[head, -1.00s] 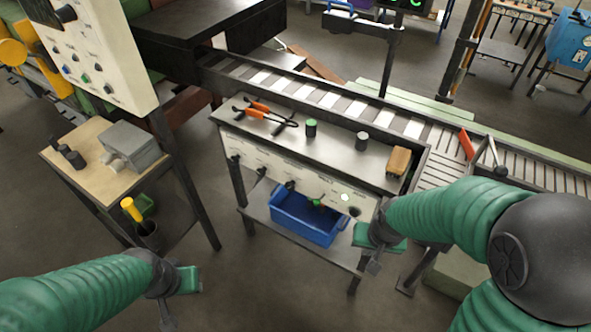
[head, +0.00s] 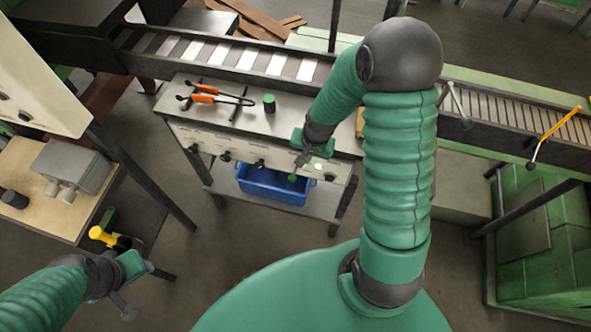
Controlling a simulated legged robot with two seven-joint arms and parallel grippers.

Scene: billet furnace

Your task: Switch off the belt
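The conveyor belt (head: 250,62), with light and dark slats, runs behind a metal bench. On the bench's pale front control panel (head: 232,148) are several dark knobs, one of them (head: 260,164) near the middle. A small lit pale button or lamp (head: 318,167) and a green control (head: 292,178) are near the right end. My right gripper (head: 303,159) is in front of the panel's upper right part, close to the lit one; I cannot tell whether it touches or how far its fingers are apart. My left gripper (head: 143,290) is open and empty at lower left, far from the panel.
A blue bin (head: 272,188) sits on the bench's lower shelf. A side table (head: 35,205) with a grey device stands left. Floor before the bench is clear.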

